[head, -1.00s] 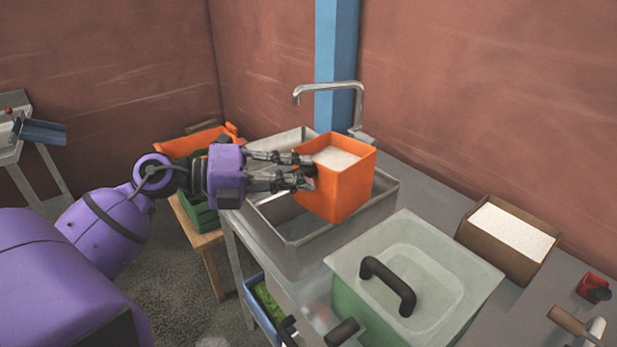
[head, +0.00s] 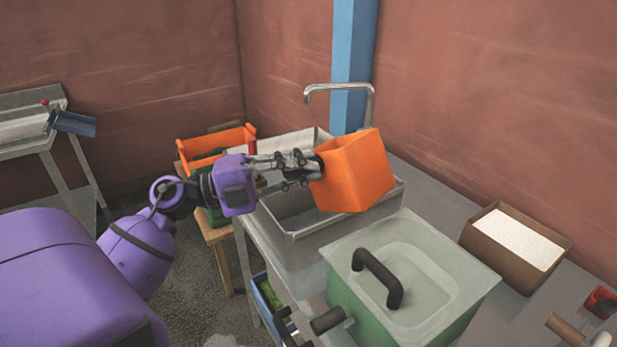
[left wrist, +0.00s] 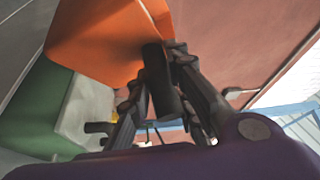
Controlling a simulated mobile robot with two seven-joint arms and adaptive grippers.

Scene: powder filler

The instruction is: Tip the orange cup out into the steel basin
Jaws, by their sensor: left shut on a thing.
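The orange cup (head: 352,174) is a square-sided container held above the steel basin (head: 298,226). In the left wrist view the orange cup (left wrist: 110,42) shows beyond the fingers of my left gripper (left wrist: 160,75). Whether any powder is falling cannot be seen.
A green box with a clear lid and black handle (head: 420,260) stands in front of the basin. The tap (head: 340,88) rises behind it. A brown box of white powder (head: 512,240) is at right. Orange and green crates (head: 215,148) stand at left.

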